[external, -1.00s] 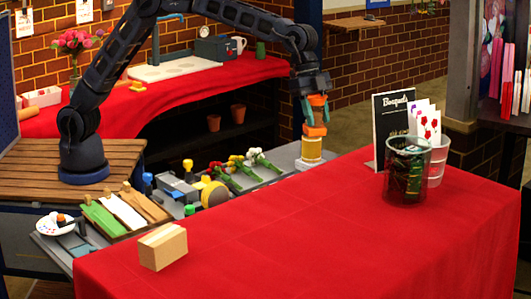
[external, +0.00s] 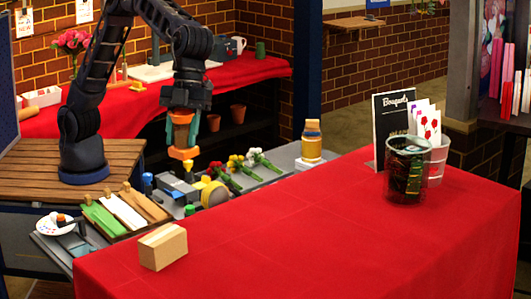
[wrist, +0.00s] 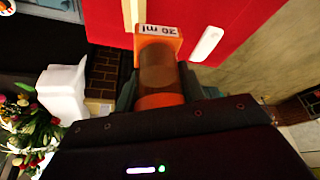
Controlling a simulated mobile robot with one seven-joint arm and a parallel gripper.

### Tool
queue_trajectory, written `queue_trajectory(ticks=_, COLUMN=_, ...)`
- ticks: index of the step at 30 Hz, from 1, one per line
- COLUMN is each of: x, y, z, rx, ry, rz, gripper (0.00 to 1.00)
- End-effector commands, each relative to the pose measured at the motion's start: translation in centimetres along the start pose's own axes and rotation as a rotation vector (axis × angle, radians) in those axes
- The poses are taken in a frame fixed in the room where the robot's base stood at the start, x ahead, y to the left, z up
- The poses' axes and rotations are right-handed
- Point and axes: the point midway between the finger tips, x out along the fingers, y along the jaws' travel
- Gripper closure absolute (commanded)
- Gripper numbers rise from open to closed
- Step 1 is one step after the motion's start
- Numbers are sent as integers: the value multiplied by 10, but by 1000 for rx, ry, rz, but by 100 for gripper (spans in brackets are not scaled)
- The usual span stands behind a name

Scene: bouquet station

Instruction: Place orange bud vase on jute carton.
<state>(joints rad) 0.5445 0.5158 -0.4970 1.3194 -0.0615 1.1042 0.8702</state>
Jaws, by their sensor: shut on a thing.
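The orange bud vase is in my gripper (external: 183,128), which is shut on it. In the external view the vase's orange lower end (external: 182,153) shows below the teal fingers. In the wrist view the brown and orange vase (wrist: 158,72) points away from the camera, with a "20 ml" mark on its end. The jute carton (external: 163,247) is a tan box with a pale stripe, near the front left of the red table. My gripper is above and behind the carton, apart from it, over the grey work shelf.
A bottle with a wooden top (external: 311,140) stands on the shelf at right. Flowers (external: 238,170) and tools lie below my gripper. Coloured strips (external: 125,210) lie left of the carton. A dark glass vase (external: 407,172) stands at the table's right. The middle red cloth (external: 290,225) is clear.

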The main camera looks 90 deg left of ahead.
Motion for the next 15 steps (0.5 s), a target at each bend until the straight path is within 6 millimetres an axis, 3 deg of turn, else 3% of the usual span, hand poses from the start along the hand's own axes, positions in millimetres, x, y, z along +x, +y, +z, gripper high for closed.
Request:
queue_trajectory(ticks=3, x=4, y=28, z=-23, rx=75, ry=3, rz=27, gripper=93)
queue_trajectory(ticks=6, x=7, y=43, z=-35, rx=117, ry=4, rz=42, gripper=93)
queue_trajectory(ticks=11, x=12, y=54, z=-41, rx=147, ry=4, rz=54, gripper=93)
queue_trajectory(ticks=15, x=32, y=56, z=-34, rx=150, ry=4, rz=56, gripper=93)
